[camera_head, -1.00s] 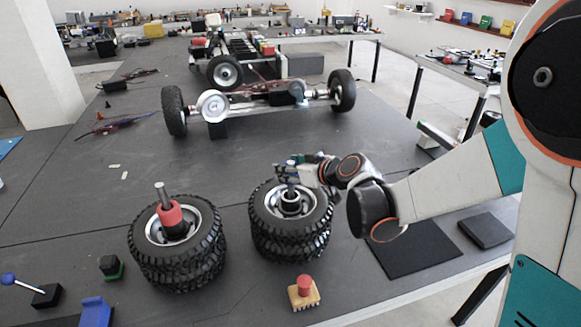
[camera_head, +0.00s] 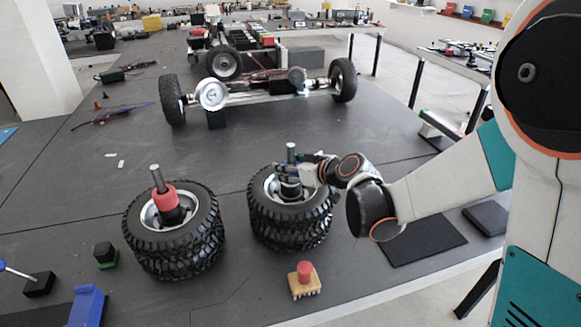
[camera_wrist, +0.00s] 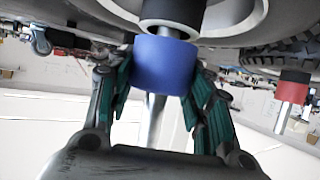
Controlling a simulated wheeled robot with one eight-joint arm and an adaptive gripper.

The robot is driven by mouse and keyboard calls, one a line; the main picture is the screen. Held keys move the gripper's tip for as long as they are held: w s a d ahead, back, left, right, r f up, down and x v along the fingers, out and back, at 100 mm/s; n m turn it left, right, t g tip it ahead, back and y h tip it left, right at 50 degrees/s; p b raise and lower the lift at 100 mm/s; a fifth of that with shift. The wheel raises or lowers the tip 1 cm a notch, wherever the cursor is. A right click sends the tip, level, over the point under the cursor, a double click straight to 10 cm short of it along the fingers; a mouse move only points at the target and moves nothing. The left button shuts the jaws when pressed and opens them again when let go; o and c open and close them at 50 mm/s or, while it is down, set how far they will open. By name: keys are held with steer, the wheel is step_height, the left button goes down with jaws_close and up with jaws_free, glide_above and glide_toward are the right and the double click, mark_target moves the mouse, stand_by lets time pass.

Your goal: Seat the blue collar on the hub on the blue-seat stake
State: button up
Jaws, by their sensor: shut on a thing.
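In the wrist view, which looks inverted, the blue collar (camera_wrist: 165,62) is between the teal pads of my gripper (camera_wrist: 163,75), which is shut on it. The metal stake (camera_wrist: 155,122) passes through the collar. The black hub (camera_wrist: 172,12) lies right beside the collar's end; whether they touch fully I cannot tell. In the head view my gripper (camera_head: 296,172) is low over the right tire stack (camera_head: 291,226), and the stake tip (camera_head: 291,151) stands above it. The collar is mostly hidden there by the fingers.
A left tire stack (camera_head: 176,250) carries a red collar (camera_head: 171,196) on its stake. A red-knobbed wooden block (camera_head: 304,280) and a blue block (camera_head: 87,306) are near the front. An axle with wheels (camera_head: 258,90) lies behind. The table between is clear.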

steer(key=shift+f+b, duration=0.65)
steer(key=shift+c, duration=1)
steer(key=o, duration=1.4)
steer(key=shift+f, duration=0.1)
steer(key=shift+c, duration=0.2)
steer(key=v, duration=1.2)
steer(key=s+d+m+g+h, duration=0.1)
steer(key=s+d+m+h, duration=0.2)
steer(key=s+d, duration=0.3)
steer(key=s+d+m+g+h, duration=0.1)
steer(key=s+d+m+h, duration=0.3)
steer(key=s, duration=1.2)
steer(key=d+h, duration=0.1)
steer(key=d, duration=0.1)
steer(key=shift+s+d+m+g, duration=0.25)
steer(key=shift+d+m+g, duration=0.05)
steer(key=shift+d+g, duration=0.1)
